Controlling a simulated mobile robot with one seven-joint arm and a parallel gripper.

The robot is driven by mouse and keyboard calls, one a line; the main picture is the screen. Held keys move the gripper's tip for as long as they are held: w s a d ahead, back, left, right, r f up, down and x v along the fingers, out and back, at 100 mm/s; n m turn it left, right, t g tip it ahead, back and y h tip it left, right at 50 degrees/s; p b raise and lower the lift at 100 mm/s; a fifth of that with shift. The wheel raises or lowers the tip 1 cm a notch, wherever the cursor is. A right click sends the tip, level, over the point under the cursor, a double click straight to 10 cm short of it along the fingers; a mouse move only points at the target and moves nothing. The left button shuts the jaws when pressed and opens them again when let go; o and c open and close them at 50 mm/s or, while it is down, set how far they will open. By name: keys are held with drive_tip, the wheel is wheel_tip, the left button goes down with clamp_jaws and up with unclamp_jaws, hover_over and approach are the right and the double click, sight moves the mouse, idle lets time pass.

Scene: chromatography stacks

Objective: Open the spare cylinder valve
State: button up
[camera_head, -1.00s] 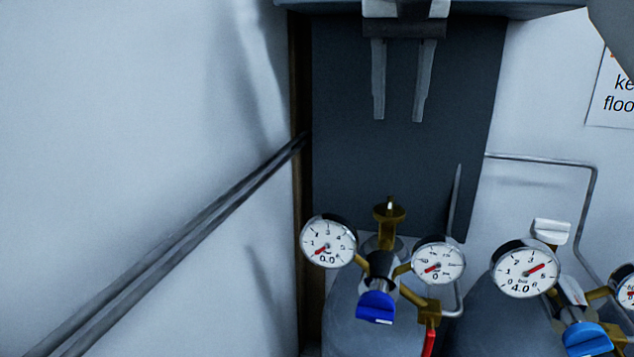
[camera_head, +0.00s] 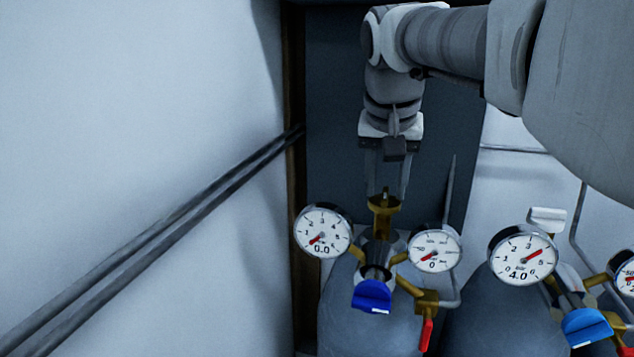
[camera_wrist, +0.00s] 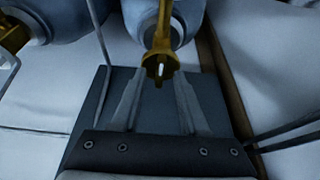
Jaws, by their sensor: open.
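The left grey cylinder (camera_head: 345,320) carries a brass valve (camera_head: 385,205) at its top, with a short stem standing up. Its two gauges both point to zero, and a blue knob (camera_head: 372,297) sits in front. My gripper (camera_head: 387,192) points down at the valve, open, with one finger on each side of the stem's top. In the wrist view, my gripper (camera_wrist: 158,77) has the brass valve (camera_wrist: 160,65) with a pale stem end showing between the fingertips. I cannot tell whether the fingers touch it.
A second cylinder (camera_head: 490,325) stands close at right, with a white handle (camera_head: 548,218), a gauge (camera_head: 523,257) reading 4.0 and a light blue knob (camera_head: 587,328). A red lever (camera_head: 427,335) hangs off the left regulator. Pipes (camera_head: 150,240) run along the left wall.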

drive_tip(key=shift+f, duration=0.15)
clamp_jaws()
drive_tip(key=shift+n, duration=0.4)
drive_tip(key=n, duration=0.1)
drive_tip(key=n+y, duration=0.1)
drive_tip(key=n, duration=0.1)
drive_tip(key=shift+d+n+y+p, duration=0.25)
drive_tip(key=shift+n+y+p, duration=0.05)
drive_tip(key=shift+n+y, duration=0.1)
drive_tip(key=n+y, duration=0.1)
drive_tip(key=n, duration=0.1)
drive_tip(key=n+p, duration=0.1)
drive_tip(key=n, duration=0.1)
drive_tip(key=shift+w+d+n+y, duration=0.1)
drive_tip(key=shift+d+n+y, duration=0.1)
drive_tip(key=shift+n+y, duration=0.15)
drive_tip(key=n+y, duration=0.1)
drive_tip(key=n, duration=0.1)
drive_tip(key=n+g+p, duration=0.1)
drive_tip(key=n, duration=0.2)
drive_tip(key=shift+w+d+g+y, duration=0.2)
drive_tip(key=shift+g+y, duration=0.1)
drive_tip(key=shift+y, duration=0.05)
drive_tip(key=shift+w+n+g+p, duration=0.1)
drive_tip(key=shift+n+g+p, duration=0.45)
drive_tip(key=shift+n, duration=1.2)
